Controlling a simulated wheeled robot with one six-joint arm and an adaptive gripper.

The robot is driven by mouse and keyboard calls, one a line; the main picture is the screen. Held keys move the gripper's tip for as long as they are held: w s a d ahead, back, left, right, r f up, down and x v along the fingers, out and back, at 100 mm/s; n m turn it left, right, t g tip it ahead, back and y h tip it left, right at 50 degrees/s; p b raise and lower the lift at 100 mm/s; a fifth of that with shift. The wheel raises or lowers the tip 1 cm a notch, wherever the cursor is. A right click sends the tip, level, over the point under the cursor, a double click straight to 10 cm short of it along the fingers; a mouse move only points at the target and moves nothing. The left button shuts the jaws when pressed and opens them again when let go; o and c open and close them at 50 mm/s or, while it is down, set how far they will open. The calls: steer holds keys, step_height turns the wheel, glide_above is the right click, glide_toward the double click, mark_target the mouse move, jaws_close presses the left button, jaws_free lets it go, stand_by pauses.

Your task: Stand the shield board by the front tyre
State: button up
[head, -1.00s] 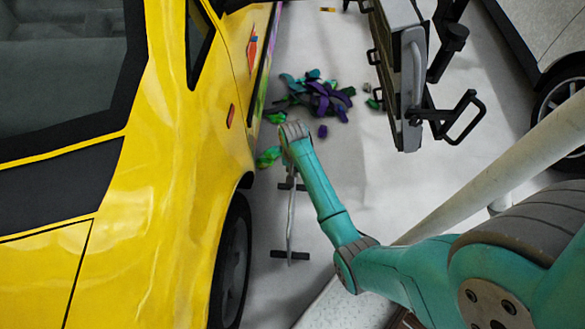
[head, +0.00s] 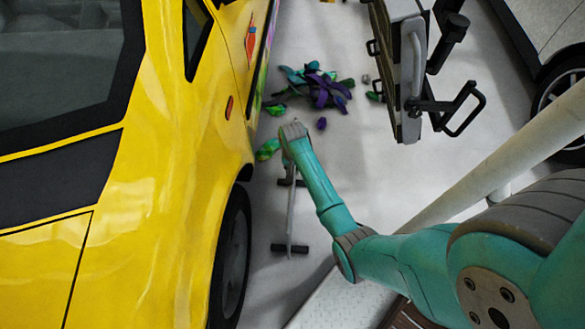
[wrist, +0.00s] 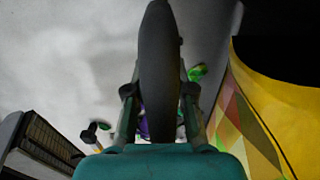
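The shield board (head: 291,215) shows edge-on in the head view as a thin grey upright panel with two black crosswise feet. It stands roughly parallel to the yellow car's tyre (head: 232,255), a short gap to its right. In the wrist view the board (wrist: 159,70) is a dark grey slab between the fingers of my gripper (wrist: 159,92). The fingertips appear to press on both its faces, so my gripper looks shut on it. In the head view my wrist hides the gripper and the board's far end. I cannot tell whether the feet touch the floor.
The yellow car (head: 150,210) fills the left. A heap of purple and green wrap scraps (head: 320,90) lies beyond my wrist, with a green scrap (head: 268,149) near the car. A grey-panelled cart (head: 408,75) stands at the upper right.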

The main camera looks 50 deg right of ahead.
steer(key=shift+o, duration=0.2)
step_height(320, 180, up, 12)
steer(key=shift+r, duration=0.1)
stand_by(0.6)
steer(key=shift+s, duration=0.15)
stand_by(0.3)
